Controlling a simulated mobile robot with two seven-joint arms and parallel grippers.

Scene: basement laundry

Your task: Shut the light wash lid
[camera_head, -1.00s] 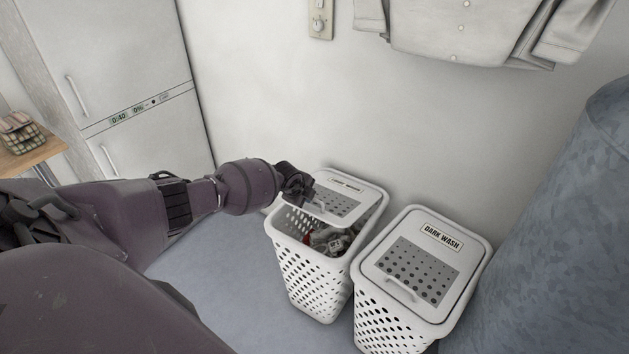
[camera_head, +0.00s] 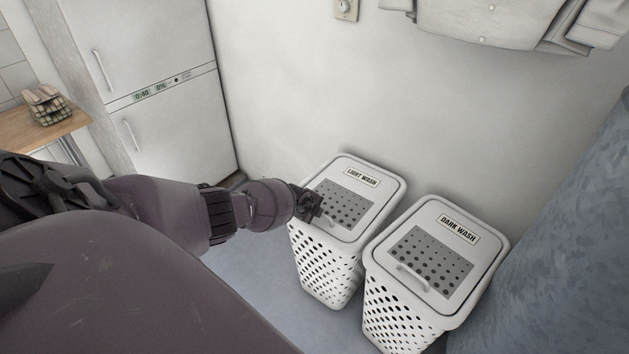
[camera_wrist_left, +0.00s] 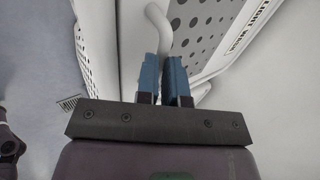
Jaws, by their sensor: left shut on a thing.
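The light wash hamper (camera_head: 325,264) is a white perforated basket standing against the wall. Its lid (camera_head: 374,199), with a grey dotted panel and a LIGHT WASH label, lies down flat over the basket in the head view. My left gripper (camera_head: 318,212) is at the lid's front edge, shut on the lid handle. In the left wrist view the blue fingertips (camera_wrist_left: 164,77) close around the white handle (camera_wrist_left: 158,27), and the lid's dotted panel (camera_wrist_left: 203,22) lies beyond. My gripper hides part of the lid's front left corner. My right gripper is not in view.
A dark wash hamper (camera_head: 400,316) with its lid down stands close on the right. A blue-grey mottled surface (camera_head: 570,230) fills the far right. A white fridge-like cabinet (camera_head: 185,125) stands at the left, beside a wooden table (camera_head: 30,135) with a basket (camera_head: 47,103).

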